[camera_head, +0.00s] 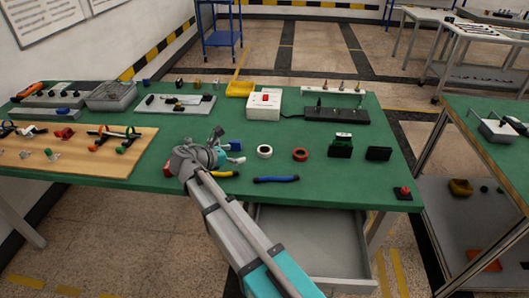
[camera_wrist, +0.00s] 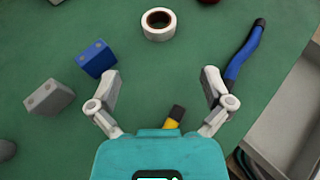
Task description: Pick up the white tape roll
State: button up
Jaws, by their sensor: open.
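The white tape roll (camera_head: 264,156) lies flat on the green table, to the right of my gripper (camera_head: 222,151) in the head view. In the wrist view the white tape roll (camera_wrist: 158,36) is near the top centre, beyond the fingertips. My gripper (camera_wrist: 161,76) is open, with its two fingers wide apart and bare green table between their tips. The roll is not between the fingers and nothing is held.
A blue block (camera_wrist: 95,58) and a grey block (camera_wrist: 48,97) lie left of the fingers. A red tape roll (camera_head: 300,155) sits right of the white one. An open drawer (camera_head: 310,240) hangs below.

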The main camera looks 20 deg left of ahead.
jog(key=shift+w, duration=0.1)
jog(key=b, duration=0.3)
send_near(268, 148)
jog(key=shift+x, duration=1.55)
jog(key=shift+d, duration=0.15)
jog(key=shift+b+x, duration=1.25)
jog(key=shift+x, duration=1.25)
jog(key=shift+f, duration=0.15)
jog(key=c, duration=0.9)
jog(key=shift+c, duration=0.2)
